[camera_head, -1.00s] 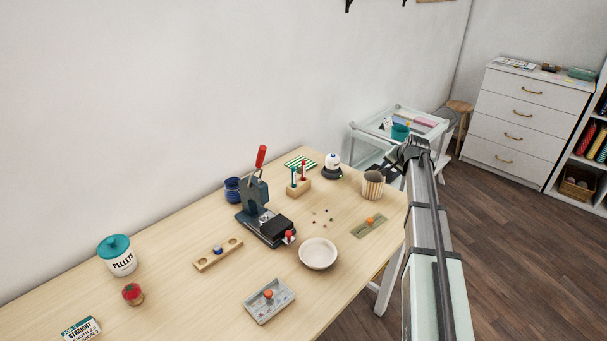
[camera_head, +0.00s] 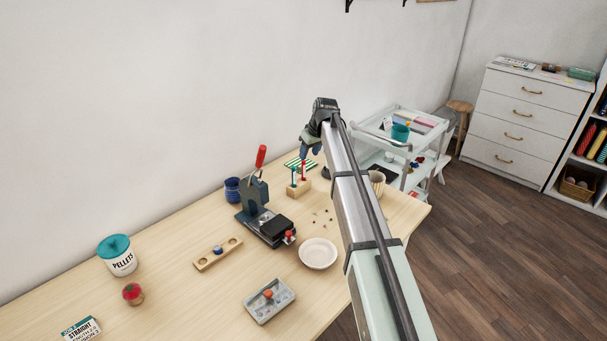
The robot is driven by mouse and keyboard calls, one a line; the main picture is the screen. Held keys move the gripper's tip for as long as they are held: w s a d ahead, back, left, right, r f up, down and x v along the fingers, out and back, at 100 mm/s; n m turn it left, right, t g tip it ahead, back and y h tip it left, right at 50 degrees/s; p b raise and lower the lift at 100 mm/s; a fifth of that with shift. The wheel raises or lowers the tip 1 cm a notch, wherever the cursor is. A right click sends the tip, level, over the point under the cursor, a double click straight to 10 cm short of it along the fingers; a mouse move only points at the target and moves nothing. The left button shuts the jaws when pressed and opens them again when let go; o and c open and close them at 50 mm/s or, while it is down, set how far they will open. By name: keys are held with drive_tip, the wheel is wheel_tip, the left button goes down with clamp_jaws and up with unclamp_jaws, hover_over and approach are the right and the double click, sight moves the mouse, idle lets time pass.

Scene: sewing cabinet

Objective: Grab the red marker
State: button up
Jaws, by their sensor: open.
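The red marker (camera_head: 304,171) stands upright in a small wooden block (camera_head: 298,189) towards the back of the table. A teal marker (camera_head: 293,177) stands beside it on the left in the same block. My gripper (camera_head: 312,147) is open and hangs above and slightly right of the red marker, close to its top. I cannot tell whether the fingers touch the marker or stay apart from it. My arm comes in from the lower right and covers part of the table's right side.
A press with a red handle (camera_head: 261,157) stands just left of the block. A beige cup (camera_head: 377,181) is partly behind my arm. A cream bowl (camera_head: 318,254) and a grey tray (camera_head: 269,301) lie nearer.

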sight(303, 171)
drive_tip(key=x, duration=0.6)
drive_tip(key=shift+w+a+f, duration=0.1)
drive_tip(key=shift+w+f, duration=0.05)
drive_tip(key=shift+f, duration=0.05)
drive_tip(key=shift+x, duration=2.8)
clamp_jaws()
